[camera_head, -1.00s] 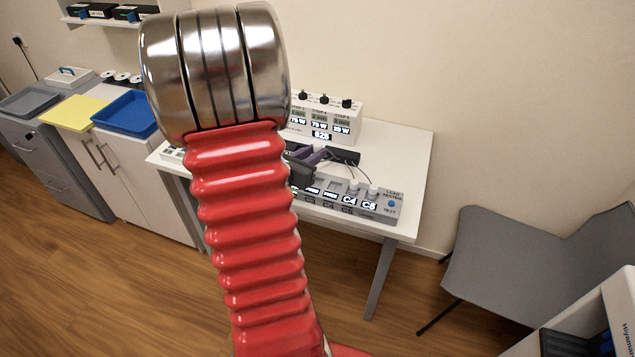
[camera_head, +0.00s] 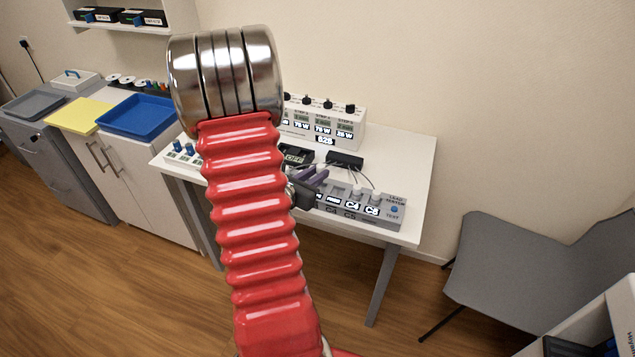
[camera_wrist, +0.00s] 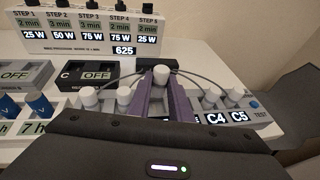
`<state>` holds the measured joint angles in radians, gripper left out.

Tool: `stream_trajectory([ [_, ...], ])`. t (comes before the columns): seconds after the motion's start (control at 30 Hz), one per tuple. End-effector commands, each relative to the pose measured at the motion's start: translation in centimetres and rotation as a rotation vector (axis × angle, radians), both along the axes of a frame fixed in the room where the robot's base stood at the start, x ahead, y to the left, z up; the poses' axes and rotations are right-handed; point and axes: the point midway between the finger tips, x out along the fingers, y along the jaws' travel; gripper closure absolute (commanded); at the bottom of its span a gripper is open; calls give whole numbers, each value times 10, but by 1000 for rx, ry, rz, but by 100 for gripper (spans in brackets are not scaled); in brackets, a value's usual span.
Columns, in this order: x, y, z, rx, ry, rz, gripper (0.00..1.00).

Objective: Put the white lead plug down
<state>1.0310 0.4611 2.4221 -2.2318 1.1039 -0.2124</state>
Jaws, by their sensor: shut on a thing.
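My gripper (camera_wrist: 164,92) has two purple fingers, shut on a white lead plug (camera_wrist: 161,74) whose rounded top shows between the fingertips in the wrist view. The plug is over the grey lead tester (camera_wrist: 256,114); I cannot tell whether it touches it. Other white plugs stand along the tester, two above the C4 and C5 labels (camera_wrist: 235,96) and two left of the fingers (camera_wrist: 125,97). In the head view my gripper (camera_head: 316,177) is at the tester's left part (camera_head: 394,214), and the held plug is not clear there.
A black block (camera_head: 345,160) with thin dark leads lies behind the tester. A black unit reading OFF (camera_wrist: 90,75) and a white step panel (camera_wrist: 85,32) stand further back on the white table (camera_head: 410,165). A grey chair (camera_head: 520,260) is to the right.

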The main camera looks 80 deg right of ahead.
Motion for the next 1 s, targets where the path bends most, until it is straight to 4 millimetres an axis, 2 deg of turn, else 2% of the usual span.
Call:
stream_trajectory([
  [0.43,0,1,-38,4,3,1,100],
  [0.93,0,0,-44,1,0,1,100],
  [0.97,0,0,-44,0,1,1,80],
  [1.0,1,0,-44,0,1,1,77],
])
